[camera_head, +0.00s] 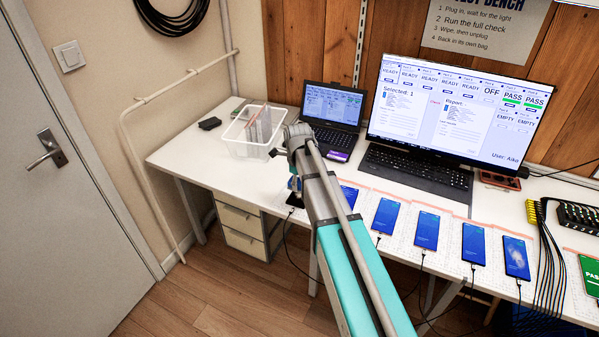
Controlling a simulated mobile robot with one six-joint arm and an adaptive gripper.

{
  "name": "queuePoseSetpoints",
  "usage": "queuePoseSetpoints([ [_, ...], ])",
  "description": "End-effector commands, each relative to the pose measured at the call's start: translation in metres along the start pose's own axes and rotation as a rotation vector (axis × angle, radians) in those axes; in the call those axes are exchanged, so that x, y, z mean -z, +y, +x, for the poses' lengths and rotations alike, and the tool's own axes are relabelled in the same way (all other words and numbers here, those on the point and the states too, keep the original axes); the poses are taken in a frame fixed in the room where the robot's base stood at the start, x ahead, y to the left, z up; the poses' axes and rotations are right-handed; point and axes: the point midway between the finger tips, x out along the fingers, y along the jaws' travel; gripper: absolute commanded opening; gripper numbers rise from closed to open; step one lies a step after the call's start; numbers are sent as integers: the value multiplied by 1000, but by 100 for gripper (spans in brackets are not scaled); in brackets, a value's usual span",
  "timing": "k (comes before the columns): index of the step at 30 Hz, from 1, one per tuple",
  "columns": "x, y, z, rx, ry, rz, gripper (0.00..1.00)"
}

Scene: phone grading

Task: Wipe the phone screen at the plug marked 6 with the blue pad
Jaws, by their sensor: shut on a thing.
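A row of phones lies on white mats along the front of the table, each with a cable at its lower end. Most screens are blue; the phone at the right of the blue ones (516,257) has a pale cloudy patch on its screen. I cannot read any plug numbers here, so I cannot tell which plug is 6. My gripper (294,188) is at the left end of the row, partly hidden by my arm, low over a dark thing on the table (295,201). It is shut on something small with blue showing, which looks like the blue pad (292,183).
A clear bin with packets (246,131) stands behind my gripper, near a small black object (210,123). A laptop (331,112), a monitor (459,105) and a keyboard (418,168) stand behind the phones. Black cables (545,250) cross the right end. The table's left front is clear.

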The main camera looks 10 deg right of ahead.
Motion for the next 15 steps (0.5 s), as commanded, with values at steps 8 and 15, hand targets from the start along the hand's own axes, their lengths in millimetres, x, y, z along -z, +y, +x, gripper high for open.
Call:
queuePoseSetpoints([
  [8,-32,-59,12,0,0,17,21],
  [15,-38,-73,14,0,0,21,21],
])
